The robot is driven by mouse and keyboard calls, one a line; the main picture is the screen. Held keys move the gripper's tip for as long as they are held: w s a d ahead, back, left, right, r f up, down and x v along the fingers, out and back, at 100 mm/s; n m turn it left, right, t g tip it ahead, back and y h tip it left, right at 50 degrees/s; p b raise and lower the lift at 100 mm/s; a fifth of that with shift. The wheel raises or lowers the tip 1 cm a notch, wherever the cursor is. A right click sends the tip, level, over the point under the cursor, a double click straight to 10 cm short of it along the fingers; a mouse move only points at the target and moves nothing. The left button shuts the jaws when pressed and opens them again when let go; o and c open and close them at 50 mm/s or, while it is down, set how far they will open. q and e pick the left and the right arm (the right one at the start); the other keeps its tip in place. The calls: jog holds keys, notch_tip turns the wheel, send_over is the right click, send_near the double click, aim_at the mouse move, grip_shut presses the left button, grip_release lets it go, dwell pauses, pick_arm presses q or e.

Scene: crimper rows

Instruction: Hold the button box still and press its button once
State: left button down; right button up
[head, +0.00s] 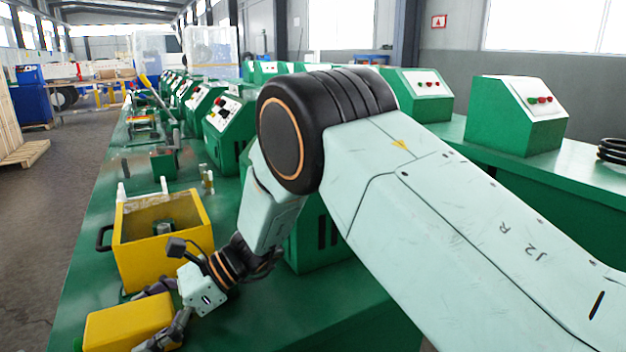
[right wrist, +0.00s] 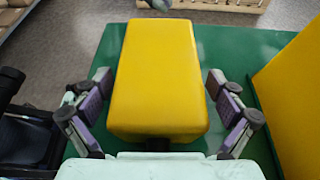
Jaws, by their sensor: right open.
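A plain yellow box (head: 125,325), which I take for the button box, sits on the green bench at the lower left of the head view. It fills the middle of the right wrist view (right wrist: 157,70). No button shows on the faces in view. My right gripper (head: 152,318) is open, with one finger on each side of the box. In the right wrist view its fingers (right wrist: 158,92) flank the box, with green bench showing in the gaps beside it. My left gripper is not recognisable in either view.
A larger open yellow bin (head: 135,262) with a black handle stands close to the box; its wall shows at right in the right wrist view (right wrist: 295,95). Green machines with red buttons (head: 222,115) line the bench. Floor lies open to the left.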

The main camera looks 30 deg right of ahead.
aim_at(171, 305)
pick_arm(q)
jog(key=shift+s, duration=0.1)
pick_arm(e)
jog(key=shift+r, duration=0.1)
jog(key=shift+d, duration=0.15)
jog(key=shift+w+d+r, duration=0.1)
jog(key=shift+d+r, duration=0.1)
jog(key=shift+d, duration=0.1)
jog(key=v, duration=0.6)
jog(key=shift+d+r, duration=0.1)
jog(key=shift+d, duration=0.2)
jog(key=shift+s, duration=0.2)
jog(key=x, duration=0.7)
jog(key=shift+w+a, duration=0.1)
jog(key=shift+a, duration=0.25)
jog(key=shift+d, duration=0.15)
pick_arm(q)
jog(key=shift+d+r, duration=0.1)
jog(key=shift+d, duration=1.1)
